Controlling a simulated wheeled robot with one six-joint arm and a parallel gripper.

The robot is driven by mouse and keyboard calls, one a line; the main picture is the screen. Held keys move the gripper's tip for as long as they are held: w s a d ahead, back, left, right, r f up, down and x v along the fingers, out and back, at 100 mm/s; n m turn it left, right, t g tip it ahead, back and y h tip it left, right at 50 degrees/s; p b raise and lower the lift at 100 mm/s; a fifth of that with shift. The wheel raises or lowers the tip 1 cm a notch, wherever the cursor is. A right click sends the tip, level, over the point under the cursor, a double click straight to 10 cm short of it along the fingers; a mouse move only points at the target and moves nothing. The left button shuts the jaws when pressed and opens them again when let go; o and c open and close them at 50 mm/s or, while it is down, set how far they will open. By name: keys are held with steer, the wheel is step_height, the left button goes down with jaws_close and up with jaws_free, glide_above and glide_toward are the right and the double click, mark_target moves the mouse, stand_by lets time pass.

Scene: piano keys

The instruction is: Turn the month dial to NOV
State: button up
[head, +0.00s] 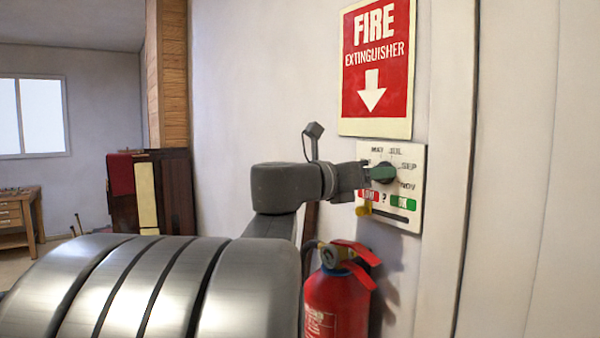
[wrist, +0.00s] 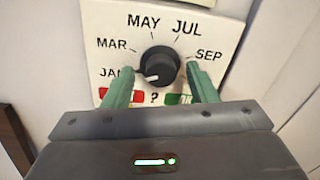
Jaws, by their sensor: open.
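The month dial is a round black knob (wrist: 159,66) on a white wall panel (wrist: 205,22). Its white pointer mark (wrist: 152,77) points to the lower left, toward the JAN label (wrist: 110,73). MAR, MAY, JUL and SEP also show in the wrist view. The NOV label (head: 407,186) shows in the head view at the panel's lower right; my finger seems to hide it in the wrist view. My gripper (wrist: 162,71) is open, with one green finger on each side of the knob. I cannot tell whether either finger touches it.
Below the dial are a red button (head: 368,195), a green button (head: 403,202), a question mark and a dark slot. A yellow piece (head: 363,209) sits at the panel's lower left. A fire sign (head: 376,123) hangs above; a red extinguisher (head: 335,300) is below.

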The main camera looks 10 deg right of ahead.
steer(key=shift+d, duration=0.15)
steer(key=c, duration=1)
steer(key=shift+o, duration=0.2)
